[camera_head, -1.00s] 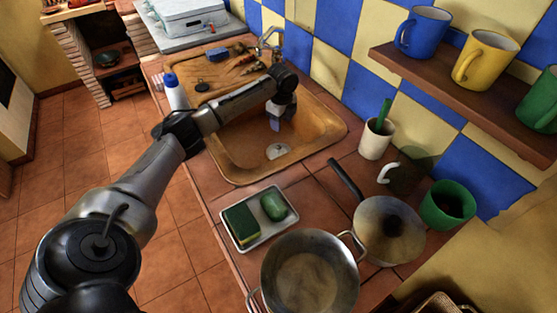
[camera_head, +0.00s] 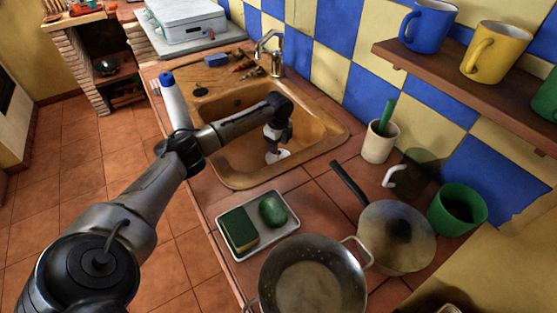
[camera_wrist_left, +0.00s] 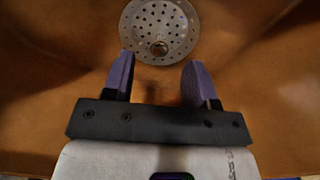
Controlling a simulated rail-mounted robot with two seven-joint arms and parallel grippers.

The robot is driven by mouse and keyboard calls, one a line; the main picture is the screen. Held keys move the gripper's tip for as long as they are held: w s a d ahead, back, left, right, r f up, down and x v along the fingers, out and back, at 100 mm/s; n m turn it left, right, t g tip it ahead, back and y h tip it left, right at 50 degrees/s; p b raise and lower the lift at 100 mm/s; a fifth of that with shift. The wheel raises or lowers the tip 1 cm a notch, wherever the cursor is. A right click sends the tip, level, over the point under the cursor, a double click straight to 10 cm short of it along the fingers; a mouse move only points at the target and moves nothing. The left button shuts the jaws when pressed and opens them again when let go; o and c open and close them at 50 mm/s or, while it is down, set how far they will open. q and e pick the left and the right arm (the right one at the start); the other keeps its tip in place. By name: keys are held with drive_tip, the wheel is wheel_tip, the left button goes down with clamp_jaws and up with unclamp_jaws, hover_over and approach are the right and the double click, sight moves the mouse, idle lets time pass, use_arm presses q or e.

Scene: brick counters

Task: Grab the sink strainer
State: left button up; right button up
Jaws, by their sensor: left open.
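The sink strainer (camera_head: 277,156) is a pale metal disc at the bottom of the orange-brown sink basin (camera_head: 228,172). In the left wrist view the strainer (camera_wrist_left: 160,27) shows as a perforated disc with a small round knob, at the top of the picture, with its upper edge cut off. My left gripper (camera_head: 274,148) reaches down into the basin above the strainer and hides part of it. In the left wrist view its two purple fingers (camera_wrist_left: 158,78) are apart, with nothing between them, and their tips point towards the strainer's lower edge. My right gripper is not in view.
A tap (camera_head: 272,50) stands behind the basin. A white bottle with a blue cap (camera_head: 174,100) stands at its left edge. A tray with a sponge (camera_head: 240,229), a steel pot (camera_head: 312,280), a lidded pan (camera_head: 393,236) and a cream cup (camera_head: 378,143) crowd the counter in front and right.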

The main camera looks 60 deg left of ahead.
sight(278, 156)
use_arm(q)
wheel_tip(278, 156, down, 4)
drive_tip(key=shift+f+b, duration=0.2)
drive_tip(key=shift+b, duration=0.75)
drive_tip(key=shift+c, duration=0.3)
clamp_jaws()
